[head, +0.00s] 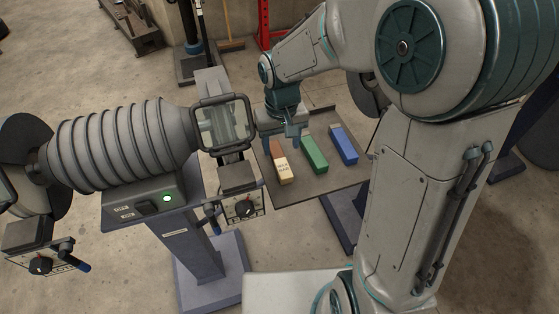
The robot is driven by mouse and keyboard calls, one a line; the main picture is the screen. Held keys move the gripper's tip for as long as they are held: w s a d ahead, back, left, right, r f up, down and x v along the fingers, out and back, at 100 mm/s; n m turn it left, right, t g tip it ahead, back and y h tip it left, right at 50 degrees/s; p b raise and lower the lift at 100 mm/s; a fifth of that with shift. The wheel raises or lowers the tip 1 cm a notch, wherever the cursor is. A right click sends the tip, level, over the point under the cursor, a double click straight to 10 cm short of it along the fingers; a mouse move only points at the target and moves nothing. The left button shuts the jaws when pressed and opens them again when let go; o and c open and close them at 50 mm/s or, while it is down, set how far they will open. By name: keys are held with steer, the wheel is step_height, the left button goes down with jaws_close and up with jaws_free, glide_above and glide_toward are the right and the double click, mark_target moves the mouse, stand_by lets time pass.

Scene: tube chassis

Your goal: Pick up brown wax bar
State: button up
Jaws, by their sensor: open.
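The brown wax bar (277,149) lies on a dark tray-like tabletop (312,186). Its near end is a cream label or wrapper (283,172) with small print that I cannot read. My gripper (282,138) is at the far end of the brown bar, pointing down over it. My gripper is open, and it partly hides the bar's far end. I cannot tell from this view how high the fingers are above the bar or whether they touch it.
A green bar (314,154) and a blue bar (344,144) lie to the right of the brown bar. A grey ribbed machine (113,140) with a framed clear shield (223,122) and a control box (242,206) stands close on the left. The near tabletop is bare.

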mark_target(281, 162)
steer(key=f, duration=0.2)
steer(key=s+f, duration=0.1)
steer(key=f, duration=0.1)
steer(key=shift+f, duration=0.2)
steer(key=shift+w+f, duration=0.1)
steer(key=shift+f, duration=0.35)
steer(key=c, duration=1.1)
